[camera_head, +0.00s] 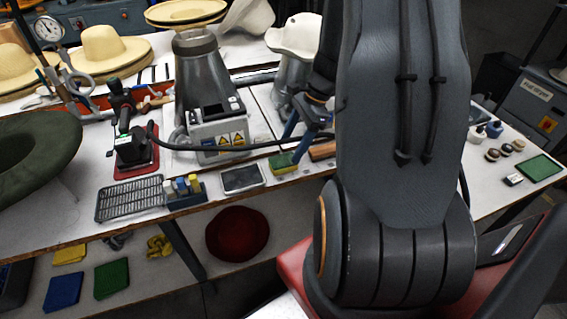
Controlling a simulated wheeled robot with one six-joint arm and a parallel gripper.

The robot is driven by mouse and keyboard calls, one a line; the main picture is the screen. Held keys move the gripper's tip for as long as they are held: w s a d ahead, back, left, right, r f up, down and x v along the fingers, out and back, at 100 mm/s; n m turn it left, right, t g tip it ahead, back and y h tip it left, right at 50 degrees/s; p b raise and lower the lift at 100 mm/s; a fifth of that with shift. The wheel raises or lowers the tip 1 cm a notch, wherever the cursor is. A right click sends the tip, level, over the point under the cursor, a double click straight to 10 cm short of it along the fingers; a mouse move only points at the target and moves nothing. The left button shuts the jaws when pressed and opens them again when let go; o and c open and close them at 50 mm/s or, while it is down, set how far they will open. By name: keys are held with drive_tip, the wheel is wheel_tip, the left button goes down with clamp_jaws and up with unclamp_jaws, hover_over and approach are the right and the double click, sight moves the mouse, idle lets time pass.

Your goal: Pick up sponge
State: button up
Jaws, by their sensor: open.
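A small sponge (283,163), yellow with a green side, lies near the front edge of the white worktable (225,205). My gripper (298,140) is just above and to the right of it, with blue fingers pointing down toward it. The fingers are open, and I see nothing held between them. My arm hides much of the table to the right and part of the gripper's upper body. I cannot tell whether a fingertip touches the sponge.
A grey tray (242,178), a bottle rack (186,199) and a wire grid (116,198) sit left of the sponge. A brown block (322,151) lies right of it. The grey press machine (211,110) stands behind, with a black cable running across. A red hat (237,234) is on the shelf below.

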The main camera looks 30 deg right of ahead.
sight(285, 159)
drive_tip(key=shift+p+x, duration=1)
drive_tip(key=shift+x, duration=2.1)
drive_tip(key=c, duration=1.1)
